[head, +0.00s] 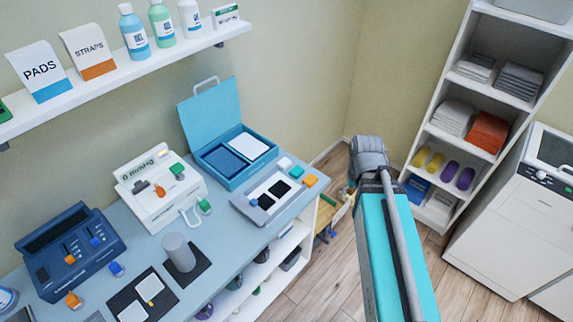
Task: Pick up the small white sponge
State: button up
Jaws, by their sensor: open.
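A small white block (285,163), which looks like the small white sponge, sits at the back edge of a grey tray (241,203) on the blue-topped counter. A green block (297,172) and an orange block (310,181) are in a row beside it. A larger flat white pad (252,142) lies in the open blue case behind the tray. Another pale pad (132,313) lies on a dark mat at the front left. My arm is at the right of the counter, apart from the block. I cannot make out my gripper's fingers.
A white device (155,205), a dark blue unit (60,245) and a grey cylinder (178,251) stand on the counter (222,240). A shelf with bottles (160,22) hangs above. A white rack (443,95) stands at the right.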

jog(key=w+a+n+t+h+b, duration=0.1)
jog(key=w+a+n, duration=0.9)
jog(key=a+n, duration=0.3)
jog(key=w+a+n+t+h+b, duration=0.1)
jog(key=w+a+n+t, duration=0.1)
jog(key=w+a+n, duration=0.8)
jog(key=a+n, duration=0.3)
jog(key=n, duration=0.1)
jog(key=shift+f+h, duration=0.3)
jog(key=shift+f, duration=0.1)
jog(key=b, duration=0.7)
send_over(284, 163)
jog(key=s+a, duration=0.2)
notch_tip(284, 163, down, 6)
jog(key=shift+s+d+f, duration=0.1)
jog(key=shift+s+f, duration=0.05)
jog(key=shift+f, duration=0.1)
jog(key=shift+b+x, duration=0.55)
jog(key=shift+x, duration=0.3)
jog(key=shift+d, duration=0.1)
jog(key=shift+w+b+x, duration=0.2)
jog(key=shift+b+x, duration=2.15)
jog(key=shift+x, duration=0.2)
jog(key=shift+c, duration=0.2)
